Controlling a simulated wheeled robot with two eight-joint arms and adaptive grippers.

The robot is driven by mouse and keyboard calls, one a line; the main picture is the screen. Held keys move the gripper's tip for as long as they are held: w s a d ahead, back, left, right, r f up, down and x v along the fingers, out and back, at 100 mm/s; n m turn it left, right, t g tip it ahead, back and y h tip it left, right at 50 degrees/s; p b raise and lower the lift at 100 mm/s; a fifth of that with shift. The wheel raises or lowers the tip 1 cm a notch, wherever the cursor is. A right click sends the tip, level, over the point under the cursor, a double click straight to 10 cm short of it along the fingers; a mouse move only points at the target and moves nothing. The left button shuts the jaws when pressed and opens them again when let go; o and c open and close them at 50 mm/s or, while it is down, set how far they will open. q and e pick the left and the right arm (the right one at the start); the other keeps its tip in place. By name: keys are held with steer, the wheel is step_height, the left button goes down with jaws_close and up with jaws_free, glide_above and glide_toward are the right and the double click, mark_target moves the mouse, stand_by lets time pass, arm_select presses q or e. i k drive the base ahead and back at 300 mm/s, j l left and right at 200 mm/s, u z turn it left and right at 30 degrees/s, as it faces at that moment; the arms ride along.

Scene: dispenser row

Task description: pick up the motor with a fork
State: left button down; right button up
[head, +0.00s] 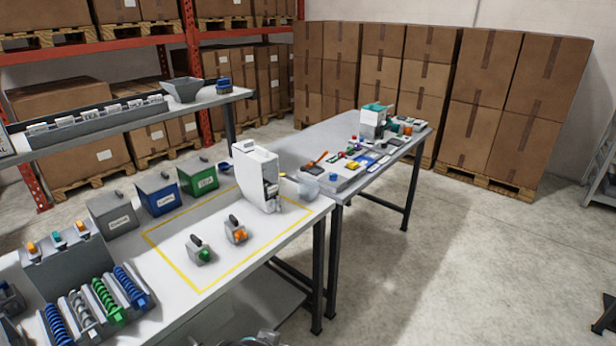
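Two small grey motor-like units with dark tops stand inside the yellow outline on the near white table (275,230). One has a green part (200,250) and stands nearer and to the left. The other has an orange part (236,231) and stands just behind and to its right. They are apart. At this size I cannot tell which of them carries a fork. Neither gripper can be made out; a dark sliver at the bottom edge is too cut off to identify.
Spiral coil dispensers (100,302) stand at the front left. Grey, blue and green bins (198,175) line the back, beside a tall white machine (257,178). A second table (292,142) holds many small items.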

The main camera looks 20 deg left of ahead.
mark_target(234, 225)
steer(key=u, duration=0.35)
steer(key=i+u, duration=0.15)
steer(key=u, duration=0.25)
steer(key=i+l+u, duration=0.1)
steer(key=u, duration=0.25)
steer(key=i+l+u, duration=0.1)
steer(key=u, duration=0.3)
steer(key=l+u, duration=0.2)
steer(key=u, duration=0.2)
steer(key=i+l, duration=0.05)
